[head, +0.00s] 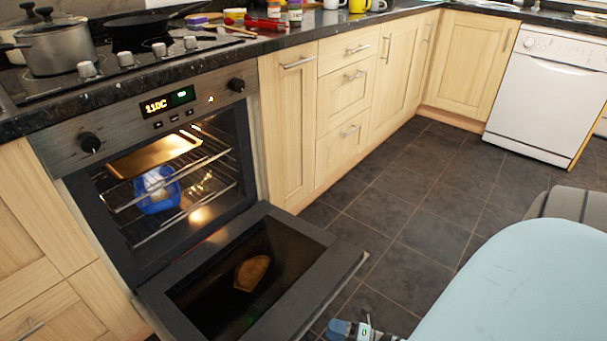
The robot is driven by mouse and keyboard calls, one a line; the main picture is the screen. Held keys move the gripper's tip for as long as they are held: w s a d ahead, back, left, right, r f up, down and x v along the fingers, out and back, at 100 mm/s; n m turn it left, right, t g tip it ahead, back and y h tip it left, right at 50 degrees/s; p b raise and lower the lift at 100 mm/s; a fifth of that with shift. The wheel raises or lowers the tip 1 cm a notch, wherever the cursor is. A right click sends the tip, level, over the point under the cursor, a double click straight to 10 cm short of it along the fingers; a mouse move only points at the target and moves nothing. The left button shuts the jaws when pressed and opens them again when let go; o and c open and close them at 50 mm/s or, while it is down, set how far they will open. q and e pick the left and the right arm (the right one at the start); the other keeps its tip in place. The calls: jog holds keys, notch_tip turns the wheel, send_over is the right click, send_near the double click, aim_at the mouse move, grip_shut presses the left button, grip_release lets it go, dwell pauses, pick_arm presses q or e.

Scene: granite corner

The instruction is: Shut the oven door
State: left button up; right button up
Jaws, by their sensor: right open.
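The oven (155,180) is built into the counter at the left, with its lit cavity showing. Its door (335,275) is folded down, wide open, with the dark inner glass facing up. Inside the oven are wire racks, a tan tray (155,155) and a blue container (157,190). A brown patch (252,272) shows on the door glass; I cannot tell if it is an object or a reflection. My right gripper (350,329) is at the bottom edge, open, partly cut off, in front of the door's right front corner and apparently apart from it. My left gripper is not in view.
A pale blue rounded surface (530,285) fills the lower right, with a grey seat-like shape (570,205) behind it. Dark floor tiles (400,215) lie clear between door, cabinets and white dishwasher (545,90). Pots stand on the hob (110,65).

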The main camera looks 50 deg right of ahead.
jog(key=b+x, duration=0.1)
jog(key=x, duration=0.8)
jog(key=shift+b, duration=0.35)
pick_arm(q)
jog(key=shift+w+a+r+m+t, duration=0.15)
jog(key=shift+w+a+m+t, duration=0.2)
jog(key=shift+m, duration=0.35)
pick_arm(e)
grip_shut()
